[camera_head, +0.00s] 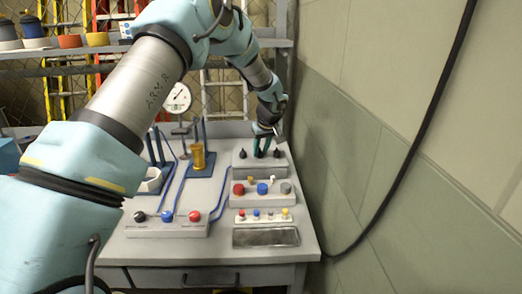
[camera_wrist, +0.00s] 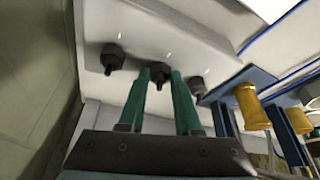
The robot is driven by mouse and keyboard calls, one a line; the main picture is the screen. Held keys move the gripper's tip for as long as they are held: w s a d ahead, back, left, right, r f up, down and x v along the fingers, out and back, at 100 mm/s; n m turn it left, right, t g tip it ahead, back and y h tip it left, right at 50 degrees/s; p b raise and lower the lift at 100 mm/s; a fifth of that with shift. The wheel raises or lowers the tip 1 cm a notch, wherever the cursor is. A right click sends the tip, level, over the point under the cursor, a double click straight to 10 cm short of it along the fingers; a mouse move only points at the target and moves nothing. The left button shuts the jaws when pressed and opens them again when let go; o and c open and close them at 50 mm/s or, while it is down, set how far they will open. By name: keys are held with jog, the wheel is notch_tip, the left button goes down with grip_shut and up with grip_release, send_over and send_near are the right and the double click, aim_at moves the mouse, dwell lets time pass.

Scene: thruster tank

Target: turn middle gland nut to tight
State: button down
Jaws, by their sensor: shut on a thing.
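A grey block (camera_head: 248,167) stands at the back right of the bench and carries three dark gland nuts in a row. The left nut (camera_head: 242,154) and right nut (camera_head: 277,153) show in the head view; the middle one is hidden there by my fingers. In the wrist view, the middle gland nut (camera_wrist: 160,70) sits between the tips of my green fingers, with its small pointer tab towards the gripper. My gripper (camera_head: 263,148) comes down from above and is shut on this nut. The outer nuts (camera_wrist: 112,56) and (camera_wrist: 197,86) stand free on either side, the latter close to one finger.
A block with red, blue and grey knobs (camera_head: 262,199), a button strip (camera_head: 266,223) and a dark tray (camera_head: 266,237) lie in front. A brass cylinder (camera_head: 198,157) on a blue stand and a dial gauge (camera_head: 178,98) are left. A wall (camera_head: 345,150) is close on the right.

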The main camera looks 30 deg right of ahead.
jog(key=m+h+b, duration=0.1)
jog(key=m, duration=0.1)
jog(key=shift+a+f+m+b, duration=0.1)
jog(key=shift+a+m+b, duration=0.05)
jog(key=shift+m+b, duration=0.25)
jog(key=m, duration=0.1)
jog(key=m+g+h, duration=0.1)
jog(key=m, duration=0.1)
jog(key=shift+w+a+m, duration=0.15)
jog(key=shift+a+m, duration=0.05)
jog(key=shift+m, duration=0.1)
jog(key=m+p, duration=0.1)
jog(key=m, duration=0.1)
jog(key=m+g+h+p, duration=0.1)
jog(key=m, duration=0.1)
jog(key=shift+w+a+h, duration=0.1)
jog(key=shift+w+h, duration=0.05)
jog(key=shift+h, duration=0.15)
jog(key=shift+w+m+g+p, duration=0.15)
jog(key=shift+m+g+p, duration=0.7)
jog(key=shift+m, duration=1.55)
jog(key=c, duration=0.6)
grip_release()
